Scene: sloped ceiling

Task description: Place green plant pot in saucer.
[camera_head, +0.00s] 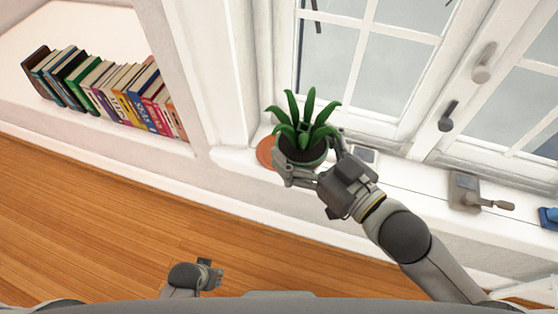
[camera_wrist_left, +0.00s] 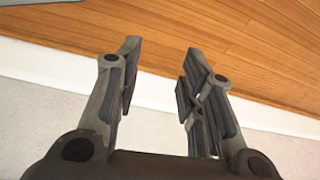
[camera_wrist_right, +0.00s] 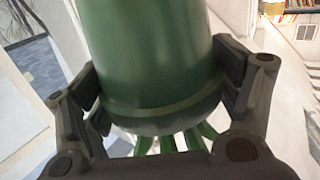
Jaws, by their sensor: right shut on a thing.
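The green plant pot (camera_head: 304,156) holds a leafy green plant and is upright over the window sill in the head view. My right gripper (camera_head: 308,164) is shut on it, with a finger on each side; in the right wrist view the green pot (camera_wrist_right: 150,50) fills the space between the fingers. The terracotta saucer (camera_head: 265,152) lies on the sill, just left of the pot and partly hidden by it and the gripper. I cannot tell how high the pot is above the sill. My left gripper (camera_wrist_left: 158,75) is open and empty, low over the wooden floor.
A row of books (camera_head: 110,92) stands on the white shelf at the left. The window (camera_head: 370,60) with its handles is behind the plant.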

